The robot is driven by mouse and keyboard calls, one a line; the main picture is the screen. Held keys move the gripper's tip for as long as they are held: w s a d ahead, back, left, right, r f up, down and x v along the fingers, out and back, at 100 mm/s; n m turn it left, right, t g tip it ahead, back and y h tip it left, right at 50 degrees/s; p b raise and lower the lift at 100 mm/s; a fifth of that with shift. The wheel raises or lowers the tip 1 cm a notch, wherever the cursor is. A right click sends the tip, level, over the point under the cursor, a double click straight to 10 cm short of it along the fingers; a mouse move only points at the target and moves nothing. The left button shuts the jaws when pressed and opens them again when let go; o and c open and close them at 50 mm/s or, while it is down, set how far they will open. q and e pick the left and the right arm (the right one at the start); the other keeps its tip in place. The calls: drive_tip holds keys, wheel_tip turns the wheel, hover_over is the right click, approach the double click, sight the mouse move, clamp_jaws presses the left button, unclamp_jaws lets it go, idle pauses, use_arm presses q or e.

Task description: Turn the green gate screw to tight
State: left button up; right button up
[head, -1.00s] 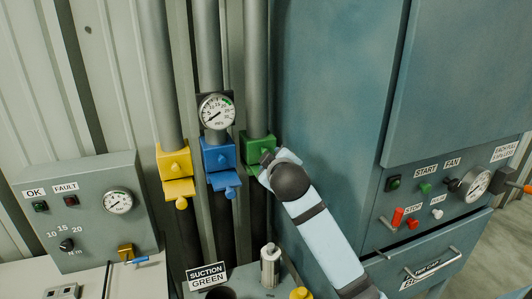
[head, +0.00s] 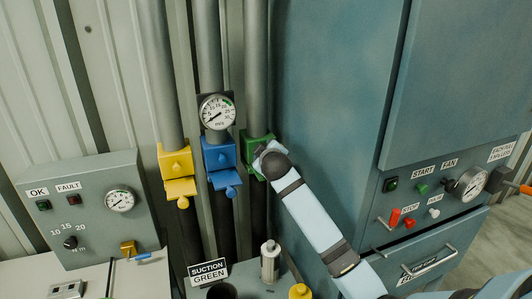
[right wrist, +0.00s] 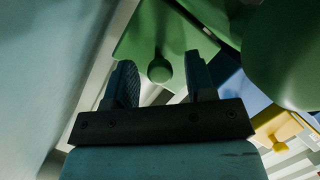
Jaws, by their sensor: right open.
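The green gate (head: 256,146) sits on the rightmost of three vertical pipes, and its lower part is hidden behind my right arm. In the right wrist view the green gate screw (right wrist: 160,69) is a round green knob on a short stem under the green block (right wrist: 185,30). My right gripper (right wrist: 160,64) is open, with one finger to each side of the knob in that view. I cannot tell whether the fingers touch it. In the head view my right gripper is mostly hidden by its own wrist at the green gate. My left gripper is not in view.
The blue gate (head: 219,158) is close on the left, with the yellow gate (head: 176,168) beyond it. A blue cabinet (head: 325,110) stands close on the right. Below are a grey canister (head: 269,262) and a "SUCTION GREEN" sign (head: 208,272).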

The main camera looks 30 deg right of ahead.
drive_tip(key=c, duration=0.9)
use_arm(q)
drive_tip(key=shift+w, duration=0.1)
